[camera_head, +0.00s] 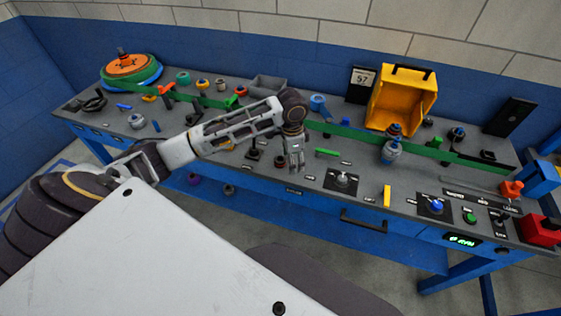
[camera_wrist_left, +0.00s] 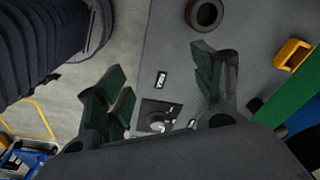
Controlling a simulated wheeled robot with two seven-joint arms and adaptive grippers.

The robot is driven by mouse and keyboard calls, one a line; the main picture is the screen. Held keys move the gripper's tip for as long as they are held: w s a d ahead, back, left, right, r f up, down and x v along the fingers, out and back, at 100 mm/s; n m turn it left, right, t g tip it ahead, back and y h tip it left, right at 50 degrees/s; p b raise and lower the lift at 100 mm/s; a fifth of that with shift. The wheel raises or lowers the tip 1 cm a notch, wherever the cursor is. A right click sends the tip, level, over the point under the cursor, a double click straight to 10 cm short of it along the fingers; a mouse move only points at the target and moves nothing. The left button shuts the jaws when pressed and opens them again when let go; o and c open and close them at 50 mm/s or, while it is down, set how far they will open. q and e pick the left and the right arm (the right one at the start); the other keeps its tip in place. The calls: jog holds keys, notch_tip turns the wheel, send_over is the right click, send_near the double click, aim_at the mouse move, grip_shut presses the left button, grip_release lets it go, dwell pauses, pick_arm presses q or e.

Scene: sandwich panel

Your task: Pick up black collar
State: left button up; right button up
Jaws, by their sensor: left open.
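A dark ring that looks like the black collar (camera_wrist_left: 205,13) lies on the grey bench at the top edge of the left wrist view, partly cut off. It is beyond my fingertips and apart from them. In the head view I cannot tell for sure which small dark part beside the gripper it is. My left gripper (camera_head: 293,166) points down over the front middle of the bench. In the wrist view the left gripper (camera_wrist_left: 160,83) has its green-padded fingers wide apart, with nothing held. A dark plate with a metal knob (camera_wrist_left: 157,120) shows between and below them. My right gripper is not in view.
A yellow bin (camera_head: 402,100) stands at the back of the bench, with a blue-and-grey part (camera_head: 391,150) in front. A green strip (camera_head: 345,132) runs along the bench. Knob panels and a red box (camera_head: 541,231) are at the right. An orange-topped reel (camera_head: 129,66) is far left.

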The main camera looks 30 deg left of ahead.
pick_arm(q)
notch_tip(320, 180, up, 6)
send_over(279, 158)
jog(key=s+d, duration=0.1)
jog(key=s, duration=0.1)
jog(key=shift+w+n+g, duration=0.1)
jog(key=shift+n+g, duration=0.2)
jog(key=shift+n, duration=0.1)
notch_tip(279, 158, down, 8)
jog(key=shift+r, duration=0.1)
jog(key=shift+f, duration=0.4)
jog(key=shift+w+f+p, duration=0.15)
jog(key=shift+f+p, duration=0.3)
jog(key=shift+f, duration=2.15)
jog(key=c, duration=1.1)
